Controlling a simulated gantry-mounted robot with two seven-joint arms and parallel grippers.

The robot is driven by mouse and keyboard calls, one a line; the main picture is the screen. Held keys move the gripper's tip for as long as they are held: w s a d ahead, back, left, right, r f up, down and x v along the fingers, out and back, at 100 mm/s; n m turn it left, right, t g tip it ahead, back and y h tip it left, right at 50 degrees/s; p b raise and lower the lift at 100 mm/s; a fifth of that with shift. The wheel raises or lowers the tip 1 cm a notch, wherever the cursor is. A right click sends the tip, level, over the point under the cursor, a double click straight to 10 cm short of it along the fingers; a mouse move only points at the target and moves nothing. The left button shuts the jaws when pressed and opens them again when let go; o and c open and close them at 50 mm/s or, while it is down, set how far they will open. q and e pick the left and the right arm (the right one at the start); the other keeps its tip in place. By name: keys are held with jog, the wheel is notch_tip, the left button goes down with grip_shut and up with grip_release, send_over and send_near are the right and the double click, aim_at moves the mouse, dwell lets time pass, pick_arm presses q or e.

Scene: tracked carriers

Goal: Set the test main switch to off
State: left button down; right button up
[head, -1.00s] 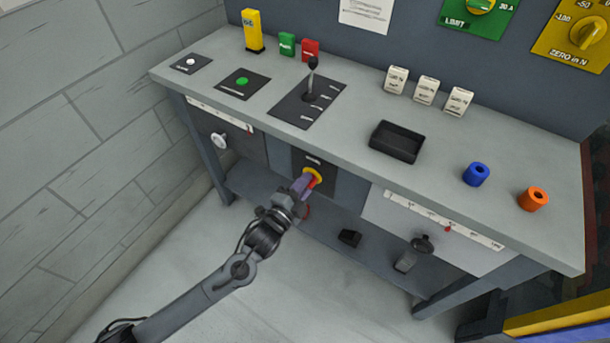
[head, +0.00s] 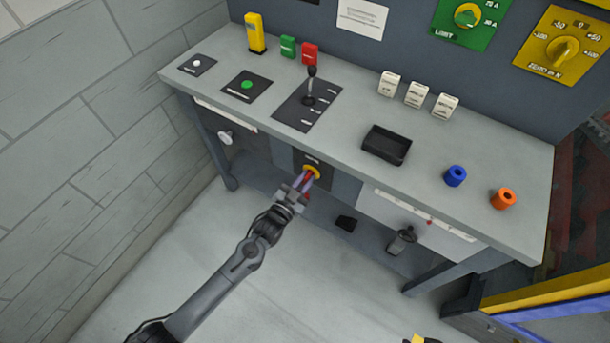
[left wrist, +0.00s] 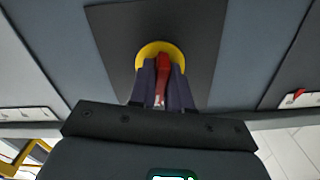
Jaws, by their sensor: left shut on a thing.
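The main switch is a red handle on a yellow round plate (head: 313,170), set in a dark panel (head: 329,180) on the front of the bench below its top. My left gripper (head: 305,182) reaches it from the front and is shut on the red handle. In the left wrist view, the red handle (left wrist: 163,82) stands between the two fingers, in front of the yellow plate (left wrist: 150,50). The fingers hide part of the handle, and the label above the plate is too small to read. My right gripper does not show.
The bench top (head: 225,65) overhangs the switch panel. A white knob (head: 225,138) is left of it, and a dark crank handle (head: 403,240) is right of it. A lever (head: 311,85) and a black tray (head: 387,145) are on top.

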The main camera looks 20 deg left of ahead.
pick_arm(q)
jog(key=shift+r+n+p, duration=0.15)
jog(key=shift+n+p, duration=0.5)
jog(key=shift+n, duration=0.65)
jog(key=c, duration=1.2)
grip_release()
jog(key=shift+o, duration=0.2)
jog(key=s+a+p, duration=0.2)
jog(key=s+p, duration=0.1)
jog(key=s, duration=0.7)
jog(key=shift+s, duration=0.3)
